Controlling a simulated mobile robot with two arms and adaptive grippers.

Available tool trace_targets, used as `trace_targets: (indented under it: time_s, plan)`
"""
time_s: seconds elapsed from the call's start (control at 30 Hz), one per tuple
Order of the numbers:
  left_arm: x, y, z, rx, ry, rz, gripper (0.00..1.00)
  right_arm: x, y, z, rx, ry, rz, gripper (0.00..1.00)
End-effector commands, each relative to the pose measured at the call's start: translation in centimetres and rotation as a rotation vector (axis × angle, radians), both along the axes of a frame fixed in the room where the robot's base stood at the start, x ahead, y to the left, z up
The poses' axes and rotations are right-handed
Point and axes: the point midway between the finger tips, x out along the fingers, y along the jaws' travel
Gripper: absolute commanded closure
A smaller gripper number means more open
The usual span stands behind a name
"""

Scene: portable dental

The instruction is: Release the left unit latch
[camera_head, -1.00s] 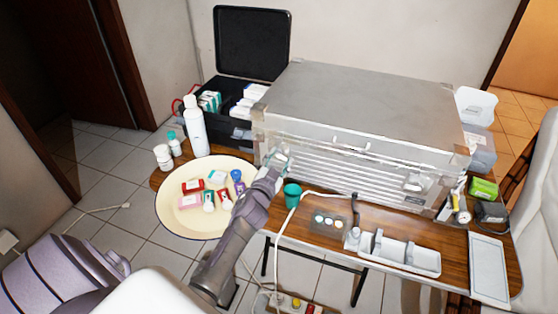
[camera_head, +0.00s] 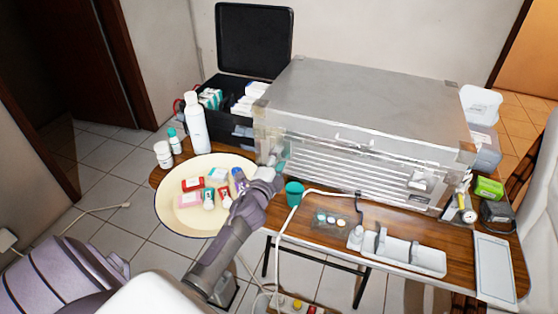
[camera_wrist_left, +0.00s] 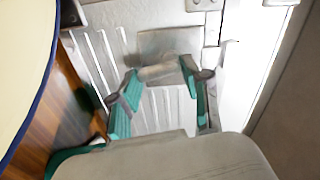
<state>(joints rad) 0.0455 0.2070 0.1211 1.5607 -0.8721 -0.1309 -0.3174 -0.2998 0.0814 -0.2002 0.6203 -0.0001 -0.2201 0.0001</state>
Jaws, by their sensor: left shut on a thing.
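The silver metal unit (camera_head: 370,95) stands closed on the wooden table. Its left latch (camera_wrist_left: 160,71) is a small metal piece on a plate on the ribbed front, seen in the left wrist view. My left gripper (camera_head: 276,157) is at the left end of the unit's front, and its fingers hide most of this latch in the head view. In the left wrist view its green-padded fingers (camera_wrist_left: 160,100) stand on either side of the latch and are shut on it. The right latch (camera_head: 420,181) sits apart at the front's right end. My right gripper is not in view.
A cream tray (camera_head: 178,222) with several small packs lies left of my arm. A green cup (camera_head: 294,193) stands close right of my gripper, with a pale hose beside it. A white bottle (camera_head: 196,128) and an open black case (camera_head: 240,128) are at the left.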

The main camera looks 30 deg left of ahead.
Motion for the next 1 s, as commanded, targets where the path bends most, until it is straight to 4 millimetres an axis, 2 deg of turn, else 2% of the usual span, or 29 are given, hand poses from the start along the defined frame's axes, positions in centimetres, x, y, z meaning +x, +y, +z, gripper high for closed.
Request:
trace_targets:
  time_s: [0.03, 0.33, 0.93, 0.97, 1.0]
  plan:
    - [0.26, 0.15, 0.79, 0.037, -0.008, -0.001, 0.87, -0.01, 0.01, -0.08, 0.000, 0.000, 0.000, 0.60]
    - [0.22, 0.32, 0.74, 0.165, 0.023, 0.000, 0.87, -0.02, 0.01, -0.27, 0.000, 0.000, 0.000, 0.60]
    - [0.21, 0.43, 0.73, 0.202, 0.033, 0.002, 0.87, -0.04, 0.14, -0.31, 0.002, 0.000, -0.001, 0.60]
    - [0.21, 0.43, 0.73, 0.202, 0.033, 0.002, 0.49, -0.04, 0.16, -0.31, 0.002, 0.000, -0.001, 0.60]
    - [0.20, 0.43, 0.72, 0.202, 0.033, 0.002, 0.42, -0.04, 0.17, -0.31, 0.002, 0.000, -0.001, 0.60]
